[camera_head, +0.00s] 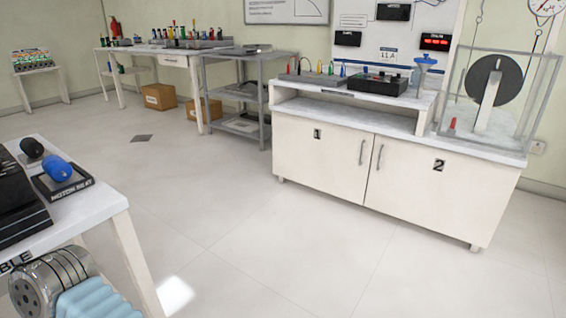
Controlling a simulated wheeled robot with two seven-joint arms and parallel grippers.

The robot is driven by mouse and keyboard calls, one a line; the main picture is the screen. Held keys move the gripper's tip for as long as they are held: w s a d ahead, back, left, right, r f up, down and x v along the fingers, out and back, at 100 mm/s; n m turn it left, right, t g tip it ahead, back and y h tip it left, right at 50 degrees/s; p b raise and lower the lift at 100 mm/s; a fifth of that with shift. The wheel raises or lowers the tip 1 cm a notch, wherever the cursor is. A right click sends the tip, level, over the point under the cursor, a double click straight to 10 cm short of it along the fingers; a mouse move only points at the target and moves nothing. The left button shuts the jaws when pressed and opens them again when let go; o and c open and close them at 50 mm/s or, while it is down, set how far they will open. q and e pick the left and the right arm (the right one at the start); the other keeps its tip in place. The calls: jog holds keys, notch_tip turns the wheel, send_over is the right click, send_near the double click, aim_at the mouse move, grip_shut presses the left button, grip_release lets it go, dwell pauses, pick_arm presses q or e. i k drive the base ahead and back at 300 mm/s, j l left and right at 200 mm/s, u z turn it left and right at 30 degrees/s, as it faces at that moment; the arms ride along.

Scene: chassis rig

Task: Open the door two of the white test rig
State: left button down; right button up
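The white test rig (325,167) stands at the right of the head view, some way off across the floor. Its door two (428,196) is the right-hand cabinet door, marked with a black 2. Door two looks shut, and its vertical metal handle (379,158) is at its left edge. Door one (318,158) on its left also looks shut, with its handle (362,152) at its right edge. Neither of my grippers shows in the view.
A table (112,205) with a blue motor (57,168) and dark equipment is close at the left. A grey shelf rack (265,101) stands left of the rig. Cardboard boxes (160,96) lie under the back bench. The floor (270,245) before the rig is clear.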

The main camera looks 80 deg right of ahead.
aim_at(465, 197)
jog(key=z, duration=3.85)
jog(key=i+j, duration=0.1)
jog(key=i, duration=0.55)
